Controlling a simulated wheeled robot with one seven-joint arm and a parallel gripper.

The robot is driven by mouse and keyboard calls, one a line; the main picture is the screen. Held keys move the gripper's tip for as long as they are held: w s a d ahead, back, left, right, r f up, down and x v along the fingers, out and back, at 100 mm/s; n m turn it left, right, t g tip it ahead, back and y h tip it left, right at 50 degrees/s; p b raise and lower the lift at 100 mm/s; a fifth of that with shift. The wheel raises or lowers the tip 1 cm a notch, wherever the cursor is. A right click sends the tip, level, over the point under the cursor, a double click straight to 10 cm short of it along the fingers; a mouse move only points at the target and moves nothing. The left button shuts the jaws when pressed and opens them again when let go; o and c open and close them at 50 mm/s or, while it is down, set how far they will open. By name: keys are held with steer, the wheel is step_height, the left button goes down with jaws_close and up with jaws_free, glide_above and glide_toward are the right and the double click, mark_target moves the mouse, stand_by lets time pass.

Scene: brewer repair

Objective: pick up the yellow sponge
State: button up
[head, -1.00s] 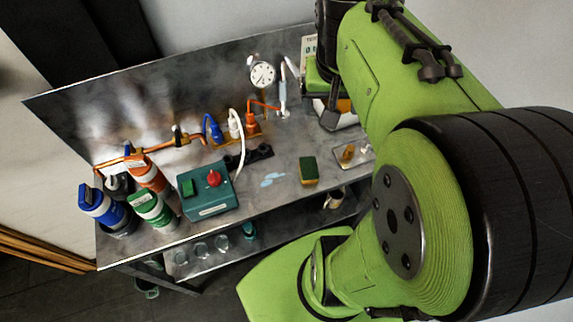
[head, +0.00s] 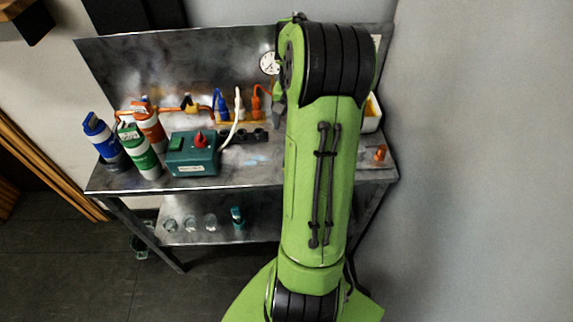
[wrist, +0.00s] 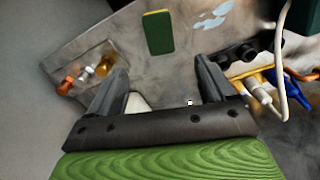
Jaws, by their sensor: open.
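The sponge (wrist: 158,32) lies flat on the metal bench in the wrist view. Its upper face is dark green, with a yellow edge along its far end. My gripper (wrist: 160,75) is open and empty, its two dark fingers spread apart. The sponge appears beyond the fingertips, roughly in line with the gap between them and not touching them. In the head view my green arm covers the place where the sponge lies, so it is hidden there.
A light blue puddle (wrist: 212,16) is beside the sponge. A plate with brass and orange fittings (wrist: 85,70) lies to the left in the wrist view. Cables and a dark socket strip (wrist: 238,55) are on the right. A teal box (head: 192,155) and several bottles stand at the bench's left.

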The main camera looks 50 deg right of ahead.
step_height(320, 180, down, 8)
steer(key=shift+f+b, duration=0.1)
steer(key=shift+b, duration=0.75)
step_height(320, 180, down, 6)
steer(key=shift+s+a+r+b, duration=0.15)
steer(key=shift+r+b, duration=0.05)
steer(key=shift+b, duration=0.55)
steer(key=shift+r, duration=0.1)
steer(key=c, duration=1)
